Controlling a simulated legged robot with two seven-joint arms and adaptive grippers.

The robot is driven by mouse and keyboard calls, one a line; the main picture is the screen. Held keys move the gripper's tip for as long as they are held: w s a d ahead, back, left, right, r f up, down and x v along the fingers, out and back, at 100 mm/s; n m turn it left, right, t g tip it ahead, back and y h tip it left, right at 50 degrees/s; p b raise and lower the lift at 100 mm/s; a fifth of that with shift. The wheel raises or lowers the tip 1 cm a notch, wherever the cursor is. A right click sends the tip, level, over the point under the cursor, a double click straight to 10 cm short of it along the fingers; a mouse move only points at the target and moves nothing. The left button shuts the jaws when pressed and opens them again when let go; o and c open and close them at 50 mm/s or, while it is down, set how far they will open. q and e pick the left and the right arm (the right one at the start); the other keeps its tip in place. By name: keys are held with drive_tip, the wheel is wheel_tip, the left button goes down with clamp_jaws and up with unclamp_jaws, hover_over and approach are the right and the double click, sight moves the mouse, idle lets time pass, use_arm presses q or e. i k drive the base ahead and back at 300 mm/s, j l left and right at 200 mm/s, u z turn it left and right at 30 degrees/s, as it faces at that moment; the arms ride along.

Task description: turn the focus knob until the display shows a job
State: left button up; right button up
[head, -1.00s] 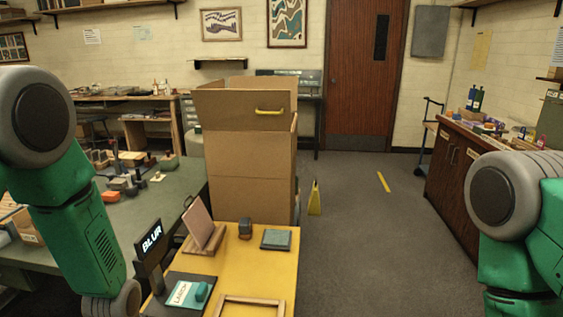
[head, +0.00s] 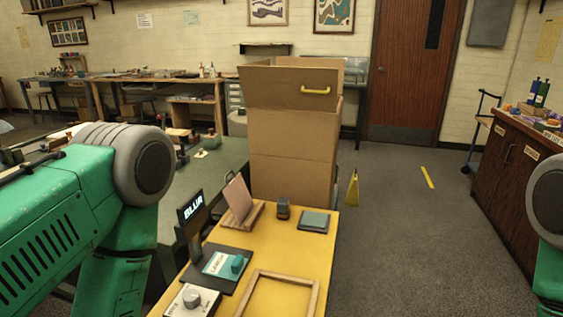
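A black display (head: 192,210) stands on a post at the left of the yellow table and reads "BLUR". A round grey knob (head: 192,299) sits on a pale box (head: 178,309) at the table's near left, close to the bottom edge of the head view. Between them a dark base (head: 232,282) carries a teal and white card (head: 219,265) with a teal block (head: 237,264) on it. My green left arm is bent at the left, and my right arm shows at the right edge. Neither gripper is in view.
The yellow table (head: 289,254) also holds a wooden frame (head: 312,299), a tilted board on a wooden stand (head: 259,213), a small dark block (head: 283,208) and a grey-green pad (head: 314,221). A tall cardboard box (head: 293,150) stands behind. Open floor (head: 400,240) lies to the right.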

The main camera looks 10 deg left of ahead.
sight(191, 298)
drive_tip(key=l+u, duration=0.25)
drive_tip(key=u, duration=0.2)
drive_tip(key=l+u, duration=0.65)
drive_tip(key=u, duration=0.25)
